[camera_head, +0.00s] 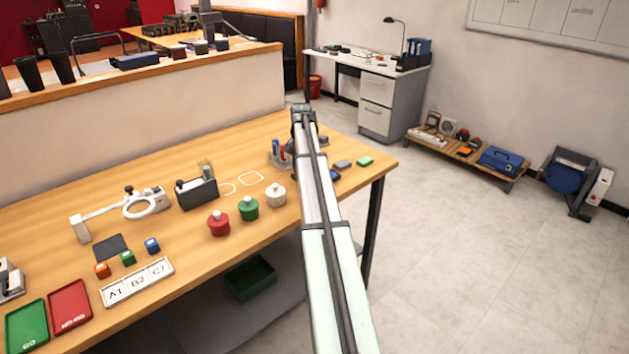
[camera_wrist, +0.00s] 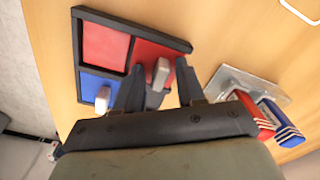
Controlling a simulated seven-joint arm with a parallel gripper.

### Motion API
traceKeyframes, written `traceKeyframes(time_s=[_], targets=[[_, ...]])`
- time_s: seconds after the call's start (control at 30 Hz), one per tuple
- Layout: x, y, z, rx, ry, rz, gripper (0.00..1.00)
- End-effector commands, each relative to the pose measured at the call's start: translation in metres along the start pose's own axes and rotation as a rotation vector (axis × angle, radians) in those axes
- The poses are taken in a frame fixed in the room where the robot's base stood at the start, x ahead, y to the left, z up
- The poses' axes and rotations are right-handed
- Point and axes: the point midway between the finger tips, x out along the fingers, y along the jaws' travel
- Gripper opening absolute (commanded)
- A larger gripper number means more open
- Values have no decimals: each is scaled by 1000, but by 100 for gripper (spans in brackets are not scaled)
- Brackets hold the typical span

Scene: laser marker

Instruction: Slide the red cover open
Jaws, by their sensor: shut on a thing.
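In the wrist view, a black-framed box lies on the wooden table. It has a red square panel (camera_wrist: 104,44) at upper left and a blue panel (camera_wrist: 92,84) below it, with a pale handle. The red cover (camera_wrist: 147,50) lies right of the red square, along the black frame (camera_wrist: 150,29), and carries a grey handle (camera_wrist: 161,72). My gripper (camera_wrist: 159,67) has its dark fingers on either side of this grey handle and is shut on it. The fingers hide the cover's lower part. In the head view my arm hides the gripper and most of the box.
A clear holder (camera_wrist: 228,82) with red and blue tools stands right of the gripper. In the head view, red, green and white knobbed pots (camera_head: 249,208) stand left of my arm. A green block (camera_head: 365,161) lies near the table's right edge (camera_head: 391,164).

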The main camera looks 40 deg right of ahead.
Motion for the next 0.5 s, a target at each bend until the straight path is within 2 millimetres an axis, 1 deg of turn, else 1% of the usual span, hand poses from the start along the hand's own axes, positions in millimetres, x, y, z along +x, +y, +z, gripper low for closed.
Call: traceKeyframes(time_s=[0.03,0.07,0.1,0.2,0.37,0.47,0.5], targets=[[6,1,3,0,-9,2,22],[6,1,3,0,-9,2,22],[6,1,3,0,-9,2,41],[6,1,3,-1,-9,2,50],[5,1,3,-1,-9,3,51],[0,1,3,-1,-9,3,52],[-3,1,3,-1,-9,2,55]])
